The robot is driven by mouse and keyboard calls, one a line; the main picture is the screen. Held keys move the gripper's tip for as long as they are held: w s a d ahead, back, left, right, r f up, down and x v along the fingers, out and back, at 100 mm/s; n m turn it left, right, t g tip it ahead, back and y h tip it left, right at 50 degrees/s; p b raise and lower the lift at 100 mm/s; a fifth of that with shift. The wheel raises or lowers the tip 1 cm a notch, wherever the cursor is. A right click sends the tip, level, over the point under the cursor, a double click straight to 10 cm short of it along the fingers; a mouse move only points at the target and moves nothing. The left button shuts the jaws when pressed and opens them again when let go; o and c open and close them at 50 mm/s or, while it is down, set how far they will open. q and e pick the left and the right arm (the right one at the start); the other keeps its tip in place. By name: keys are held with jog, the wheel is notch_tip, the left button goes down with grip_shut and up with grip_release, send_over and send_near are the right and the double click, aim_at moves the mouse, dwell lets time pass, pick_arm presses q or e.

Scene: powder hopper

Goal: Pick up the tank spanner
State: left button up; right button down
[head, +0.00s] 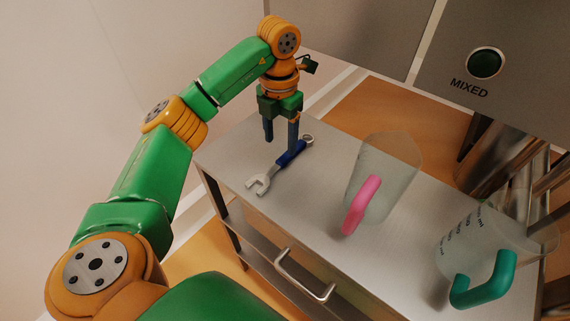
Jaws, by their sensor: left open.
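The tank spanner (264,182) lies on the metal table top (320,221). Its silver open jaw points to the lower left, its grip is blue, and a ring end shows at the upper right. My left gripper (281,145) is open and points down just above the spanner. One finger stands in front of or beside the blue grip and the other is to the left. I cannot tell whether a finger touches the spanner. My right gripper is out of view.
A clear jug with a pink handle (361,205) stands right of the spanner. Another clear jug with a teal handle (484,282) stands at the table's right end.

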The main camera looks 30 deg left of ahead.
aim_at(281, 160)
pick_arm(q)
notch_tip(281, 160, down, 6)
jog(key=shift+r+p, duration=0.15)
jog(key=shift+p, duration=0.35)
jog(key=shift+d, duration=0.1)
grip_shut()
